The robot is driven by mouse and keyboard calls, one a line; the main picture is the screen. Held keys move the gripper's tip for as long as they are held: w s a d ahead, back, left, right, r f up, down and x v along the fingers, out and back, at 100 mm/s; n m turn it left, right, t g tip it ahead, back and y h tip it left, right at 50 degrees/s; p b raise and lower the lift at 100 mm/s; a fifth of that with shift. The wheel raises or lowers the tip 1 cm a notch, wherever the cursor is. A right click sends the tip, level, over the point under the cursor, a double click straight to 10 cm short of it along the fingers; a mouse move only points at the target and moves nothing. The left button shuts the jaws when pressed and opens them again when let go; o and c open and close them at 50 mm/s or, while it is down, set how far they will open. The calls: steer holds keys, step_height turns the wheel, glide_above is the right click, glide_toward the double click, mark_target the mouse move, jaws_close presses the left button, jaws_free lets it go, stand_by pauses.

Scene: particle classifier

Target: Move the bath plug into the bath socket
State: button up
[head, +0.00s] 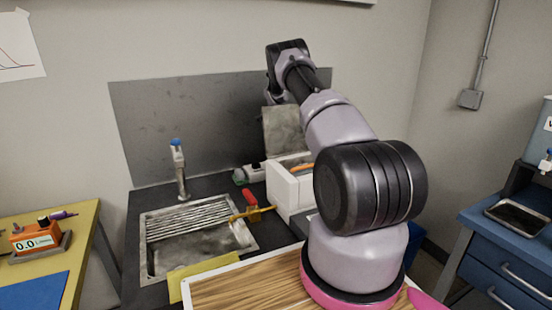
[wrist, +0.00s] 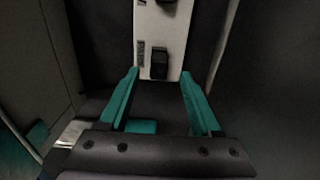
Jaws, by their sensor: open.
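In the wrist view my gripper (wrist: 160,72) is open, its two teal fingers apart with nothing held between them. Beyond the fingertips is a white panel (wrist: 172,25) with a black block (wrist: 158,64) on its lower part. The block lies between the fingertips in the picture; I cannot tell whether it is the bath plug or a socket. In the head view my arm reaches to the dark back panel, and my gripper is mostly hidden behind the arm. I cannot make out the bath plug or the bath socket there.
A white box (head: 286,193) with an orange item (head: 301,167) inside stands below my arm. A metal sink (head: 165,262) with a blue-topped tap (head: 181,172) is to its left. A red-handled tool (head: 250,200) lies between them. The dark back panel (head: 190,125) stands close behind.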

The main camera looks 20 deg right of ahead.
step_height(320, 180, down, 4)
steer(key=shift+f, duration=0.15)
jaws_close()
step_height(320, 180, up, 10)
steer(key=shift+s+r, duration=0.1)
stand_by(0.5)
